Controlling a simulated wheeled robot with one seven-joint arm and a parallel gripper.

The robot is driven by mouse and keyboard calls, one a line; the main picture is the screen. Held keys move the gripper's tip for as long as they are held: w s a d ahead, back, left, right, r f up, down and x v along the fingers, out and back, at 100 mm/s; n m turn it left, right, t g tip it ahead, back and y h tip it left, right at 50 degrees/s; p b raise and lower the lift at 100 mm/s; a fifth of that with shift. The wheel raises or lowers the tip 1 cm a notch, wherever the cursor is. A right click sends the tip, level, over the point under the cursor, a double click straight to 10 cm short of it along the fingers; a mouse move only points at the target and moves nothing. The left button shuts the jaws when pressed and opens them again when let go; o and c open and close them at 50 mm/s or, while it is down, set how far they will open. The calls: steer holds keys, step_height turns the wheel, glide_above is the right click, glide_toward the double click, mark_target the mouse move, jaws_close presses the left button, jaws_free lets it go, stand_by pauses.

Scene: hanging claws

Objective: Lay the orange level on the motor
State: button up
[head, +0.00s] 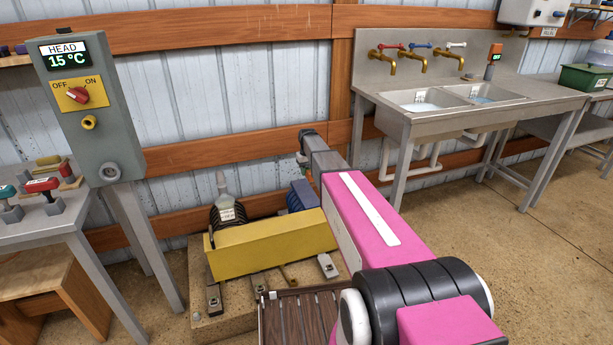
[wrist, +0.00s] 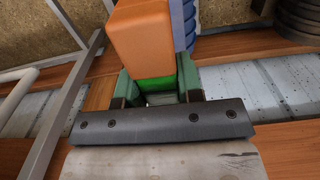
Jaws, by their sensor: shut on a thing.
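In the wrist view, my gripper (wrist: 157,88) is shut on the orange level (wrist: 143,42), an orange block with a green part between the green jaws. The motor (wrist: 186,22), blue and ribbed, shows just behind the level; I cannot tell whether they touch. In the head view, the blue motor (head: 302,196) sits behind a yellow guard, partly hidden by it and by my arm.
The yellow guard (head: 268,246) stands in front of the motor. A dark ribbed part (head: 228,222) with a grey bottle-like top stands left of it. A grey control box (head: 82,110) is at left, a steel sink (head: 440,102) at right. Open floor lies at right.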

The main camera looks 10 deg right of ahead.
glide_above(306, 193)
step_height(306, 193, down, 4)
steer(key=shift+s+d+f, duration=0.1)
steer(key=shift+s+f, duration=0.05)
steer(key=shift+f, duration=3.9)
steer(key=shift+f, duration=0.5)
steer(key=o, duration=1)
steer(key=shift+o, duration=0.2)
step_height(306, 193, up, 10)
steer(key=shift+r, duration=0.15)
steer(key=shift+s+r, duration=0.15)
steer(key=s+r+m, duration=0.2)
steer(key=s, duration=3.9)
steer(key=shift+r, duration=0.35)
